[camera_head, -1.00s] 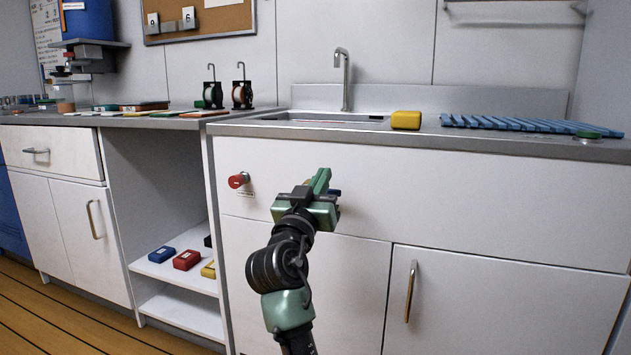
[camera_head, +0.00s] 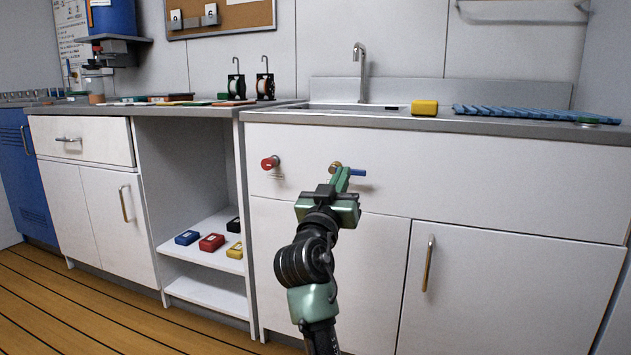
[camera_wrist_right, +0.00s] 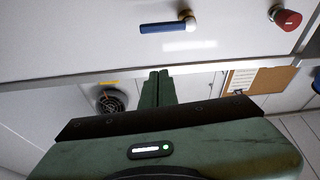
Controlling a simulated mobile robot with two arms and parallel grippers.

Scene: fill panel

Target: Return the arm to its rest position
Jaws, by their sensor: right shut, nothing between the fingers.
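My right arm, green and black, rises from the bottom of the head view. Its gripper (camera_head: 341,180) is shut and empty, in front of the white cabinet below the sink. In the right wrist view the fingers (camera_wrist_right: 158,88) lie together with nothing between them. In the head view the fingertips overlap a small brass valve with a blue lever (camera_head: 357,172); the wrist view shows that lever (camera_wrist_right: 163,27) apart from the fingers. My left gripper is not in view.
A red knob (camera_head: 269,162) sits left of the lever on the panel. The counter above holds a sink (camera_head: 325,107), a yellow block (camera_head: 424,107) and a blue ribbed mat (camera_head: 520,114). Small coloured boxes (camera_head: 211,242) lie on the open shelf. The wooden floor (camera_head: 90,310) at left is clear.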

